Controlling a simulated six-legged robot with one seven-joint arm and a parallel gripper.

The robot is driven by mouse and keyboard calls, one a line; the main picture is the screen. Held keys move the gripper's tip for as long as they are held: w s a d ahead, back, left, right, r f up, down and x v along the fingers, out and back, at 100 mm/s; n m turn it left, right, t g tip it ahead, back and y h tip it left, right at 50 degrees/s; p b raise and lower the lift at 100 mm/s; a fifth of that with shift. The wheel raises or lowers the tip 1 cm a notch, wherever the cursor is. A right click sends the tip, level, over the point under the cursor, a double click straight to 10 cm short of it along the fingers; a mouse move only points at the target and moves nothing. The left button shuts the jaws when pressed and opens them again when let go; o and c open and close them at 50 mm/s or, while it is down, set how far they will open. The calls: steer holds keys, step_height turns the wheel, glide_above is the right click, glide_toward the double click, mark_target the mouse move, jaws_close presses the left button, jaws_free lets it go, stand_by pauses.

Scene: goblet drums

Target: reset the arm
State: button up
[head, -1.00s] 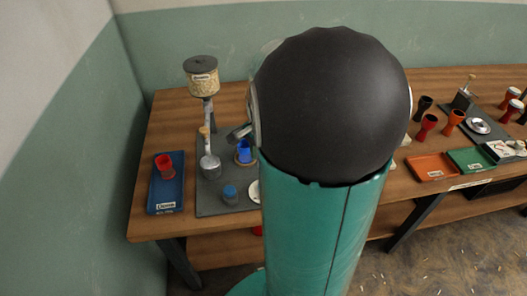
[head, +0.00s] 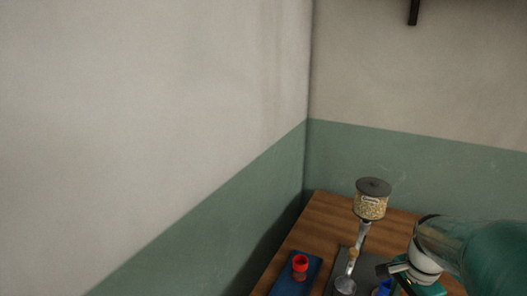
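My arm reaches in from the right edge of the head view, with its teal link and white wrist in sight. A grain dispenser (head: 370,205) with a dark lid stands upright left of and behind the gripper.
A red goblet drum (head: 300,265) stands on a blue tray (head: 290,284) at the left of the wooden table (head: 325,220). Walls meet in a corner behind the table. A dark bracket (head: 414,11) hangs high at the upper right.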

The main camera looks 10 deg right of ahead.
steer(key=s+a+r+n+t, duration=0.2)
steer(key=a+r+n, duration=0.3)
steer(key=a+n, duration=0.3)
steer(key=s+a+r+n+t, duration=0.3)
steer(key=a+r+n, duration=0.2)
steer(key=a, duration=0.8)
steer(key=n, duration=0.3)
steer(key=shift+s+n, duration=0.25)
steer(key=shift+n, duration=0.05)
